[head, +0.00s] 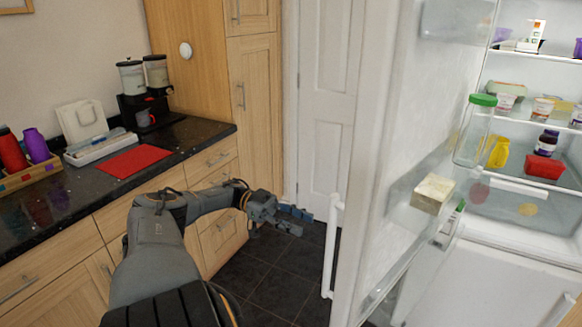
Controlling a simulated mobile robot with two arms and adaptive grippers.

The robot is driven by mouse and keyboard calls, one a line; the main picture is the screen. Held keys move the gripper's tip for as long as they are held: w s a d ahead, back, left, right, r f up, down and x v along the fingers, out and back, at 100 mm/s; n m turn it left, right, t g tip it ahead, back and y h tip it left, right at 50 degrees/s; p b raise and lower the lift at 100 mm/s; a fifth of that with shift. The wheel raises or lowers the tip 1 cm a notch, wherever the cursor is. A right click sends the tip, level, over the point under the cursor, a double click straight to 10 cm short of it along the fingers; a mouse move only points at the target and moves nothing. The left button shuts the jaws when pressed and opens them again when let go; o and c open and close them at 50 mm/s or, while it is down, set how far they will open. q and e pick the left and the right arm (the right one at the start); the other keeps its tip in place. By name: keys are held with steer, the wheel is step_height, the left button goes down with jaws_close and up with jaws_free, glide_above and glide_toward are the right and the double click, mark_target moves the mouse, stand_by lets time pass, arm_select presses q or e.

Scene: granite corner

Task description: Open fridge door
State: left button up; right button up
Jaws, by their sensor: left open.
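The white fridge door (372,150) stands open, swung out toward the middle of the head view. Its inner side faces right and carries door shelves. A white bar handle (331,245) is on the door's outer side, at the lower left. The fridge interior (548,205) shows on the right with stocked shelves. My left gripper (302,220) is open and empty, to the left of the handle. It appears apart from the handle, though the depth gap is hard to judge. My right gripper is not in view.
A dark granite counter (200,137) runs along the left above wooden drawers, with a coffee machine (147,100) and red mat (134,161). A tall wooden cupboard (200,60) and a white room door (325,90) stand behind. Dark tiled floor (275,275) is clear below my gripper.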

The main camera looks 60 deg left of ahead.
arm_select(q)
steer(key=shift+v, duration=1.1)
